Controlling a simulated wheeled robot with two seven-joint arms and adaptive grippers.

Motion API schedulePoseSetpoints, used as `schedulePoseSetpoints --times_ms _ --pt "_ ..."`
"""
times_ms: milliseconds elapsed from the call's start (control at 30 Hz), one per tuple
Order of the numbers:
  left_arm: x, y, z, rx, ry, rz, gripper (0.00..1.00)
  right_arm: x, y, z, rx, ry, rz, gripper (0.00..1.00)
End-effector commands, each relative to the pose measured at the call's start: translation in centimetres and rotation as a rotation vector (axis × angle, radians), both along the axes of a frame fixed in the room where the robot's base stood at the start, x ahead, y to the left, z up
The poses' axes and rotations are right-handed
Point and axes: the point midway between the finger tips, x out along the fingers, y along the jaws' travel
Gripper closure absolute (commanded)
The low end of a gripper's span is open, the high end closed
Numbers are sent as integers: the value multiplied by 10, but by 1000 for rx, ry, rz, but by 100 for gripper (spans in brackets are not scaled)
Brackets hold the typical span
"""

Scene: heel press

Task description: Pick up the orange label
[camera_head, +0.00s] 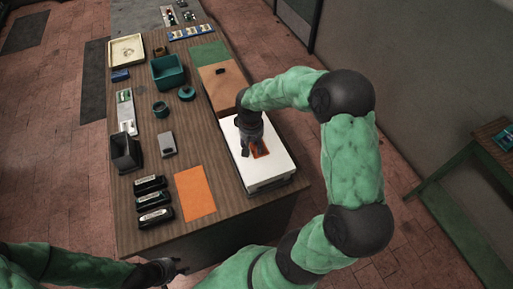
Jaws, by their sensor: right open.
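A small orange label (261,148) lies on the white top of a box-like unit (275,170) at the right side of the table. My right gripper (247,152) points down over this white top, open, just left of the label and partly covering it. I cannot tell whether its fingers touch the label. A larger flat orange sheet (195,192) lies on the table to the left of the white unit. My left gripper (178,267) is low in the picture, in front of the table's near edge. Its fingers are too small to read.
Several black stamp-like items (152,200) lie left of the orange sheet. A black holder (125,152), a grey device (167,144), a teal bin (168,71) and a cream tray (126,50) stand farther back. A brown board (222,82) lies behind the white unit.

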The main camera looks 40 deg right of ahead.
Motion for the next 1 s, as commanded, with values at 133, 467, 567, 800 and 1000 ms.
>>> schedulePoseSetpoints --times_ms 133,467,567,800,1000 --pt "0 0 0 0 0 0 60 0 0 0 0 0 0 87" --pt "0 0 0 0 0 0 60 0 0 0 0 0 0 100" --pt "0 0 0 0 0 0 60 0 0 1 0 0 0 100" --pt "0 0 1 0 0 0 60 1 0 12 -2 -4 0 100" --pt "0 0 4 0 0 0 60 -5 2 40 -1 -4 1 100"
